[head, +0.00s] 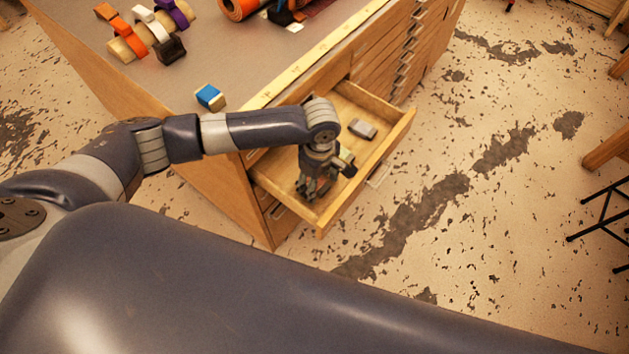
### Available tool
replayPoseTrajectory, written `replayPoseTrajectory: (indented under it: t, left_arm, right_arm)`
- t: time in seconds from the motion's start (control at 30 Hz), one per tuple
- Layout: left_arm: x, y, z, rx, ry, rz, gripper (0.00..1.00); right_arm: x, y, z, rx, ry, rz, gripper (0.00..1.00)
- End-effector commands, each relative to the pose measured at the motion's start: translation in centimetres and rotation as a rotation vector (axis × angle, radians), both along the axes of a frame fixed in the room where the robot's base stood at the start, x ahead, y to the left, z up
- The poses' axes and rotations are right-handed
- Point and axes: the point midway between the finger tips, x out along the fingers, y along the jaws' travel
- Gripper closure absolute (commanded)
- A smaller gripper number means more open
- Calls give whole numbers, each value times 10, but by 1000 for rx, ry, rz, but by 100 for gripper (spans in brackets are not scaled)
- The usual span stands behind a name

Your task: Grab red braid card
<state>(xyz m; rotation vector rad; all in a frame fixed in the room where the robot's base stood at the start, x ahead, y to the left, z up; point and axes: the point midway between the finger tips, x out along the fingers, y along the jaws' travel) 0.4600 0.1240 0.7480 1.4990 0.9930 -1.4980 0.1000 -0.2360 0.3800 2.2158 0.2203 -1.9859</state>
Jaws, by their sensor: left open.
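My left gripper (313,190) reaches down into the open wooden drawer (387,147), with its fingers low over the drawer floor. The gripper is open. Small dark green and reddish patches show around the fingertips, too small to tell whether they are a card or parts of the gripper. I cannot make out a red braid card clearly; the wrist and fingers hide part of the drawer floor. A small grey block (362,129) lies in the far part of the drawer, apart from the gripper. My right gripper is not in view.
The cabinet top (150,70) carries a small blue block (209,97) near its edge, a rack of coloured rolls (147,34) and an orange roll (240,6). The drawer walls stand close around my left gripper. Stained floor (480,230) lies open at the right.

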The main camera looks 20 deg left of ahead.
Motion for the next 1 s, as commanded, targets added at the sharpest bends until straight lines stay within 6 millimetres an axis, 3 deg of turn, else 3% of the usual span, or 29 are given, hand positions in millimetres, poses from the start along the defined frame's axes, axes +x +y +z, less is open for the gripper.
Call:
replayPoseTrajectory:
  t: [0.03,0.2,0.23,0.63,1.0]
  left_arm:
    - [0,0,0,0,0,0,42]
    - [0,0,0,0,0,0,81]
    - [0,0,0,0,0,0,84]
    - [0,0,7,-2,-1,0,84]
    - [1,-1,77,-3,-2,-1,84]
  right_arm:
    - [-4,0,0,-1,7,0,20]
    - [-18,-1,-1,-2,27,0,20]
    - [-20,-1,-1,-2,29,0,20]
    - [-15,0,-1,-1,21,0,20]
    - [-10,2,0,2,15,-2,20]
